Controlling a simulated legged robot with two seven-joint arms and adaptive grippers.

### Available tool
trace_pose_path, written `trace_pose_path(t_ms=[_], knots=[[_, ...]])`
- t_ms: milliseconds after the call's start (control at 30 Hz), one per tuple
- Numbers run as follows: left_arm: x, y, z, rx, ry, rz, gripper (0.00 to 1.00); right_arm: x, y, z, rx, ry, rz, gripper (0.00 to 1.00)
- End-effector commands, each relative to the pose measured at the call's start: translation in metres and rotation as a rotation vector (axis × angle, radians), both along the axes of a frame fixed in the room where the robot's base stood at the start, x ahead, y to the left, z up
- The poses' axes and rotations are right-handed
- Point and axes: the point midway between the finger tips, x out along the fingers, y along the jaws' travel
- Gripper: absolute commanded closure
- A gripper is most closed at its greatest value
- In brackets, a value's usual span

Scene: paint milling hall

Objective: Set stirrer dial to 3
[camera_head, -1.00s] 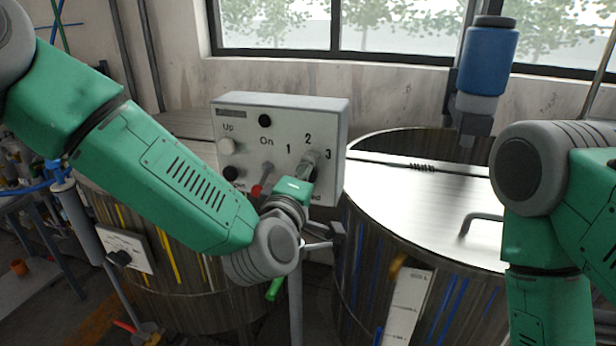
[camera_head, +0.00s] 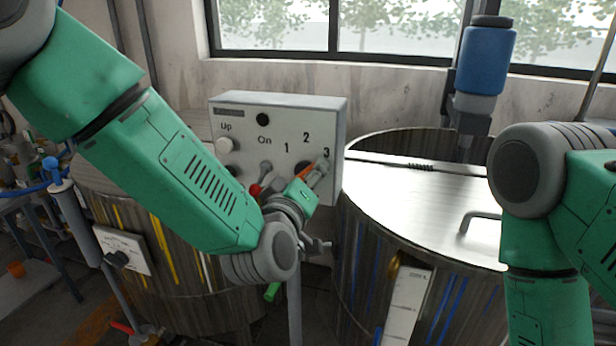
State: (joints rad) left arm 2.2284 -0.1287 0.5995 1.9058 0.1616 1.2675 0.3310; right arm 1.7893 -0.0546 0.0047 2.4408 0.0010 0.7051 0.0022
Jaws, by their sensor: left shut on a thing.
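The grey control box (camera_head: 277,106) stands in the middle, with a dial marked 1, 2 and 3 on the right of its face. My left gripper (camera_head: 319,170) is at the dial, just below the 3, and is shut on the stirrer dial. The gripper and wrist hide most of the dial. An orange-red pointer piece (camera_head: 304,170) shows beside the fingers; where it points is hard to tell. My right arm shows at the right edge, but its gripper is out of view.
A steel vat (camera_head: 420,215) with a half-open lid stands right, under a blue motor (camera_head: 486,58). Another vat (camera_head: 190,280) stands left.

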Motion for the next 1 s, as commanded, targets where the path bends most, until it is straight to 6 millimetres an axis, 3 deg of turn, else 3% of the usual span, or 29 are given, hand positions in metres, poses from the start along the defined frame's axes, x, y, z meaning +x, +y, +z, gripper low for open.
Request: trace_pose_path(t_ms=[33, 433, 467, 500, 833, 1000], knots=[[-0.004, -0.002, -0.01, 0.013, 0.02, -0.008, 0.78, 0.0, 0.0, -0.001, 0.0, 0.0, 0.0, 1.0], [-0.004, -0.002, -0.01, 0.018, 0.019, -0.009, 0.78, 0.0, 0.0, -0.001, 0.0, 0.0, 0.0, 1.0], [-0.004, -0.002, -0.01, 0.018, 0.019, -0.009, 0.39, 0.0, 0.0, -0.001, 0.0, 0.0, 0.0, 1.0], [-0.004, -0.002, -0.01, 0.017, 0.019, -0.008, 0.28, 0.0, 0.0, -0.001, 0.0, 0.0, 0.0, 1.0], [-0.003, 0.0, -0.004, 0.012, 0.007, -0.004, 0.28, -0.002, 0.0, 0.0, 0.0, -0.002, 0.0, 1.0], [-0.02, 0.006, -0.003, 0.012, 0.007, -0.003, 0.28, -0.003, 0.0, 0.0, 0.0, -0.002, 0.0, 1.0]])
